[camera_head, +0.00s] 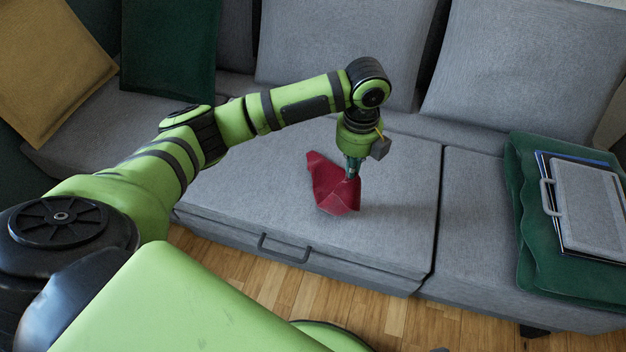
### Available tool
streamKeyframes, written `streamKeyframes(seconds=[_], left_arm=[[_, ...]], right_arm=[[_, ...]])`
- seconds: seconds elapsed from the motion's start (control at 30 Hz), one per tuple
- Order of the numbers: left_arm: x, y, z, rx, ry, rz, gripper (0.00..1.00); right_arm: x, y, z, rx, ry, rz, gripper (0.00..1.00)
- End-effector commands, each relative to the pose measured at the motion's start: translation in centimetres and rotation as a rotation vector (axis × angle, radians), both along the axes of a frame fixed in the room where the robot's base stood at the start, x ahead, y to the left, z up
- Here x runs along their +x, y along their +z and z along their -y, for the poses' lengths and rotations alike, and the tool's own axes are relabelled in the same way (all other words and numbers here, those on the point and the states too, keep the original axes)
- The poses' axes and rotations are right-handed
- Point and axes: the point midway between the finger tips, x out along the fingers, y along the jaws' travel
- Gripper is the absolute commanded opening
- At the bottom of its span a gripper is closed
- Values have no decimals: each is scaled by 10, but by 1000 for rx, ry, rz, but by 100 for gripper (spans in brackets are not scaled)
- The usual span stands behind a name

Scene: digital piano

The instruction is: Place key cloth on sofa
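The red key cloth (334,188) lies crumpled on the middle seat of the grey sofa (240,190). My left gripper (352,172) points down at the cloth's upper right part, with its fingertips at the fabric. The fingers look close together, but they are small and partly dark, so I cannot tell whether they pinch the cloth. My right gripper is not in view.
A green blanket (530,250) lies on the right seat with a grey case (588,205) and flat books on it. A yellow cushion (50,65) and a dark green cushion (170,50) lean at the left. Wooden floor (285,290) shows in front.

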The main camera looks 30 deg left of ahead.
Motion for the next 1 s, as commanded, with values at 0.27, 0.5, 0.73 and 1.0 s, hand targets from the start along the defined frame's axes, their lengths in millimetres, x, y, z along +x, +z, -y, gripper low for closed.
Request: streamKeyframes(seconds=[0.27, 0.5, 0.73, 1.0], left_arm=[[-1, -17, 0, 4, -47, -1, 0], [3, -35, -29, 5, -43, -2, 0], [8, -59, -69, 6, -42, -1, 0], [14, -87, -113, 4, -42, -1, 0]], right_arm=[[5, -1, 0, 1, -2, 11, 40], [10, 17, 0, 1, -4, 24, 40], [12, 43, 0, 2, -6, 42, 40], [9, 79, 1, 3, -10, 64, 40]])
